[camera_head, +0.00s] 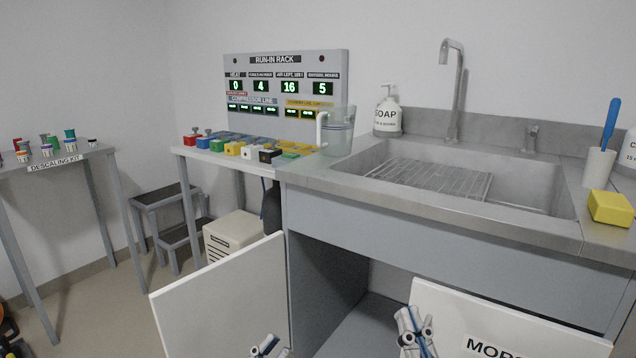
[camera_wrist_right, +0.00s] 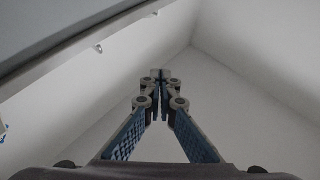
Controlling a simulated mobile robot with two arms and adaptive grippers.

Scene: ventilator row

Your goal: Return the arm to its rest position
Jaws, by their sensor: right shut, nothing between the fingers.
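My left gripper (camera_head: 268,347) shows at the bottom edge of the head view, in front of the open left cabinet door. Only its upper part is visible, and its finger state is unclear. My right gripper (camera_head: 414,332) is at the bottom of the head view, beside the open right cabinet door with dark lettering. In the right wrist view its fingers (camera_wrist_right: 160,78) meet at the tips, shut with nothing between them. Pale surfaces lie behind the fingers there.
Both cabinet doors, left (camera_head: 225,305) and right (camera_head: 500,325), stand open below the sink (camera_head: 535,190). The counter holds a clear jug (camera_head: 338,135), a soap bottle (camera_head: 388,115) and a yellow sponge (camera_head: 610,208). A run-in rack (camera_head: 285,68), a step stool (camera_head: 165,197) and a side table (camera_head: 60,165) are left.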

